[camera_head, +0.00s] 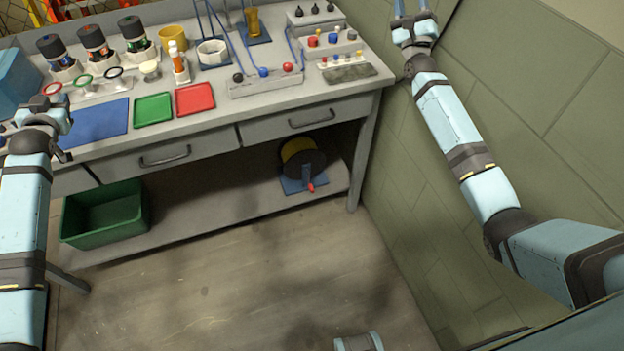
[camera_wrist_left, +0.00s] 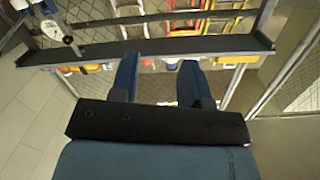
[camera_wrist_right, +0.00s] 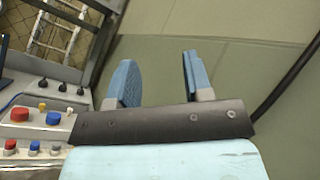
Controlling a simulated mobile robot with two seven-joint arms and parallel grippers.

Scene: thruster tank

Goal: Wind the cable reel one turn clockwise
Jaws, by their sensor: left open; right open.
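The cable reel (camera_head: 303,160) stands on the lower shelf under the bench, at its right end. It has a dark round flange, a yellow drum and a blue stand. A red knob (camera_head: 311,187) shows low at its front. My left gripper (camera_head: 55,118) is by the left part of the bench top, far from the reel; its open, empty fingers show in the left wrist view (camera_wrist_left: 160,70). My right gripper (camera_head: 411,5) is raised by the green wall, beyond the bench's right end. Its fingers are apart and empty in the right wrist view (camera_wrist_right: 157,75). Neither gripper touches the reel.
A green bin (camera_head: 105,215) stands on the lower shelf's left part, with clear shelf between it and the reel. Drawers (camera_head: 305,118) hang above the reel. A bench leg (camera_head: 366,165) stands to its right. The bench top holds jars, trays and button boxes.

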